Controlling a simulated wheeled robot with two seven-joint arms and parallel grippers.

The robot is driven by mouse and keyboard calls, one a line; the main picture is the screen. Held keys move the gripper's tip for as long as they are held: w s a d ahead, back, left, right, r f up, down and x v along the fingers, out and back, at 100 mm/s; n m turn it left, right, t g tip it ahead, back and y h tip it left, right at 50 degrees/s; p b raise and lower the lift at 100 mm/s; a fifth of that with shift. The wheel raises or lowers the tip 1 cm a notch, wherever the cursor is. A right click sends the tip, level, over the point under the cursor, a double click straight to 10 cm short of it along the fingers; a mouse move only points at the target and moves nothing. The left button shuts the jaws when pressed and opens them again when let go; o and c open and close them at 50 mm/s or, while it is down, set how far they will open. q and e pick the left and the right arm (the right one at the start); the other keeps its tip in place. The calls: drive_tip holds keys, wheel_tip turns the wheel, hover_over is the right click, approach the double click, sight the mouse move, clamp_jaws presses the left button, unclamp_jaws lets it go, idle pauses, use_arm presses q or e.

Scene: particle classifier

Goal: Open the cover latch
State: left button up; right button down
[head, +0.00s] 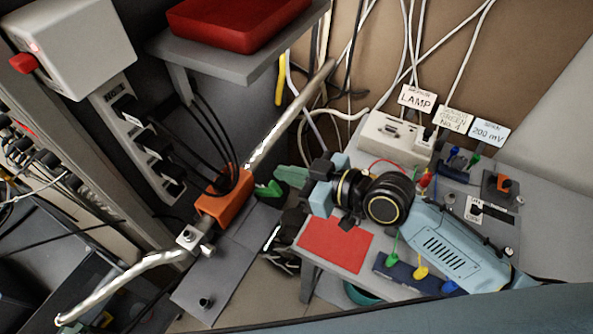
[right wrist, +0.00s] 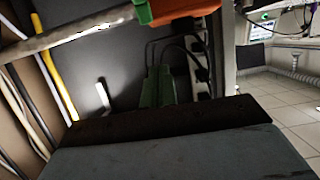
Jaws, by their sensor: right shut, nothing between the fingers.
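An orange block (head: 225,203) sits around a shiny metal pipe (head: 270,143), with a small green lever (head: 268,190) at its right side. I cannot be sure that this lever is the cover latch. In the right wrist view the orange block (right wrist: 182,9) and green lever (right wrist: 143,12) show at the top edge, partly cut off. My right gripper (head: 281,177) has green fingers, shut and empty, just right of the lever and seemingly apart from it. Its fingers also show in the right wrist view (right wrist: 158,86), below the orange block. My left gripper is not in view.
A grey shelf (head: 245,58) with a red tray (head: 235,22) is above. A power strip (head: 143,140) with black cables stands left of the pipe. A table with a red mat (head: 335,245) and a white socket box (head: 395,138) lies under and behind my right arm.

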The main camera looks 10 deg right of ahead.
sight(274, 186)
drive_tip(key=x, duration=0.6)
drive_tip(key=shift+w, duration=0.1)
drive_tip(key=f, duration=0.2)
drive_tip(key=d, duration=0.1)
drive_tip(key=shift+s+f, duration=0.4)
drive_tip(key=shift+s+d+f, duration=0.15)
drive_tip(key=shift+d+f, duration=0.15)
drive_tip(key=shift+f, duration=0.05)
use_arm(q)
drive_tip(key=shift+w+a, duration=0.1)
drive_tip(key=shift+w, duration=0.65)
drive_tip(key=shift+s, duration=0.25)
